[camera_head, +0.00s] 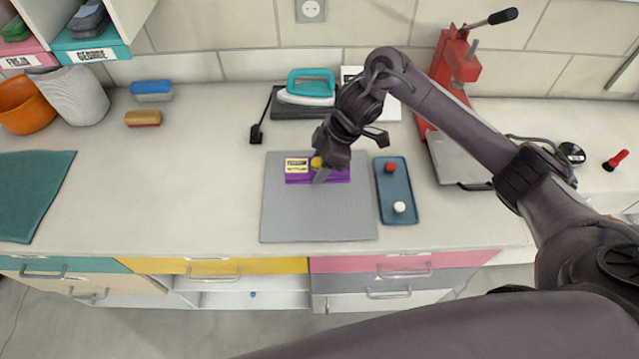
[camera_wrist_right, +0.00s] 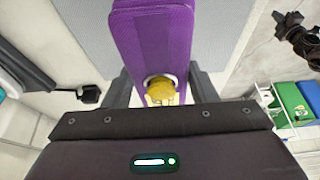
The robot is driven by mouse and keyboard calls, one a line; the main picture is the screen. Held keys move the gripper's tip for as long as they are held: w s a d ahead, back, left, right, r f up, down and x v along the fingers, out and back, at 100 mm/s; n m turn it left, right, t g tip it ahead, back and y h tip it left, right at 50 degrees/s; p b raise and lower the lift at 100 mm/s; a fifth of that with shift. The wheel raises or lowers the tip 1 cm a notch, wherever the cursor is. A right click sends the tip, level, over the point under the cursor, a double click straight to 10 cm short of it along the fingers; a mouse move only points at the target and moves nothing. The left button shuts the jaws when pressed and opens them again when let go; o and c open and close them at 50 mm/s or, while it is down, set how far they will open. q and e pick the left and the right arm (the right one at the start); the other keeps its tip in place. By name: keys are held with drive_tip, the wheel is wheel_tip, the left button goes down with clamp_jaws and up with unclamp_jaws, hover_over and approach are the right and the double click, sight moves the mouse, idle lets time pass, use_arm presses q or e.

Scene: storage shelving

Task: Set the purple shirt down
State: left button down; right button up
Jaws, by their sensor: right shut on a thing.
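The purple shirt (camera_head: 333,174) is a folded, flat purple bundle with a pale label strip (camera_head: 297,165) at its left. It is at the grey mat (camera_head: 300,220), near the mat's far edge; I cannot tell whether it rests fully on it. My right gripper (camera_head: 321,168) comes down over it from above. In the right wrist view the purple shirt (camera_wrist_right: 152,45) lies between the two dark fingers (camera_wrist_right: 160,90), and a yellow round piece (camera_wrist_right: 161,88) shows at its near end. The gripper is shut on the shirt. My left gripper does not show in the head view.
A blue tray (camera_head: 396,210) with a red and a white knob lies right of the mat. A teal iron (camera_head: 311,85) and a red press (camera_head: 452,75) stand behind. An orange pot (camera_head: 25,108) and a teal cloth (camera_head: 32,190) are left. Counter between cloth and mat is clear.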

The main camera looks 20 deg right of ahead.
sight(314, 191)
wheel_tip(314, 191, down, 2)
drive_tip(key=shift+a, duration=0.1)
drive_tip(key=shift+f, duration=0.55)
wheel_tip(314, 191, down, 3)
drive_tip(key=shift+f+p, duration=0.2)
drive_tip(key=shift+p, duration=0.2)
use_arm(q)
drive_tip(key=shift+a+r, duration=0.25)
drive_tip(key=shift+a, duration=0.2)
use_arm(e)
drive_tip(key=shift+f, duration=0.4)
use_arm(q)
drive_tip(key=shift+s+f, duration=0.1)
use_arm(e)
drive_tip(key=shift+f, duration=0.1)
drive_tip(key=o, duration=1)
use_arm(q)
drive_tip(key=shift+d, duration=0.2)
